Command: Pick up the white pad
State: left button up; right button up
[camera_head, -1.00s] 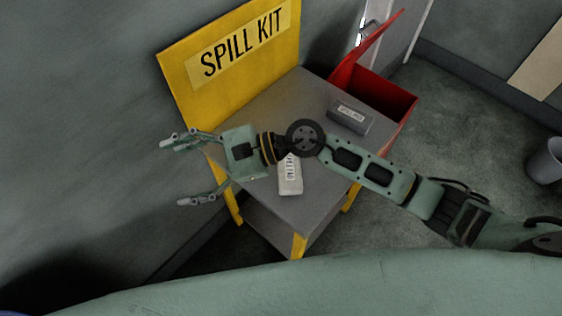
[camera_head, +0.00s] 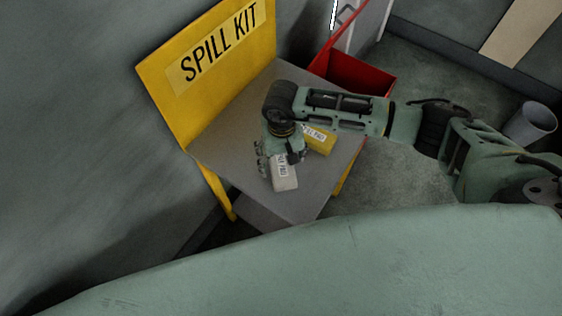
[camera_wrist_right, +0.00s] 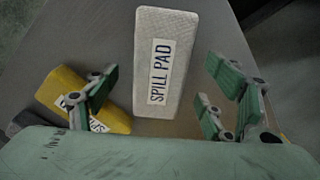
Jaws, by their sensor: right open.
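The white pad (camera_head: 284,178), a pale block with a "SPILL PAD" label, lies on the grey table near its front edge. In the right wrist view the white pad (camera_wrist_right: 172,40) runs lengthwise between the fingers, with its label facing up. My right gripper (camera_head: 277,160) points down over the far end of the pad. In the wrist view my right gripper (camera_wrist_right: 157,85) is open, with fingers to either side of the pad and no visible grip on it. Its gap above the table is hard to judge. My left gripper is not in view.
A yellow pad (camera_head: 321,141) lies close to the right of the white one; in the wrist view the yellow pad (camera_wrist_right: 62,88) is partly behind the left fingers. The yellow "SPILL KIT" board (camera_head: 205,70) stands behind the table (camera_head: 228,148). A red bin (camera_head: 362,77) stands beyond it.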

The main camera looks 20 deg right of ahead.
aim_at(282, 164)
jog(key=shift+f+p, duration=0.4)
jog(key=shift+f, duration=1.3)
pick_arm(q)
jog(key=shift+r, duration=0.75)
pick_arm(e)
jog(key=c, duration=1.4)
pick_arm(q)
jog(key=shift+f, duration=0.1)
pick_arm(e)
jog(key=shift+o, duration=0.2)
jog(key=shift+w+r, duration=0.1)
jog(key=shift+r, duration=0.1)
jog(key=shift+r+b, duration=0.45)
jog(key=shift+r, duration=0.15)
jog(key=r, duration=0.1)
jog(key=r+b, duration=0.1)
jog(key=shift+s+d+r, duration=0.2)
jog(key=shift+d+r, duration=0.15)
jog(key=shift+d, duration=0.05)
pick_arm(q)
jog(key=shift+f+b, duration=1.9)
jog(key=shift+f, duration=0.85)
pick_arm(e)
jog(key=s+d+r, duration=0.6)
jog(key=d, duration=0.2)
jog(key=shift+s+d+r, duration=0.2)
jog(key=shift+d+r, duration=0.15)
jog(key=shift+r, duration=0.05)
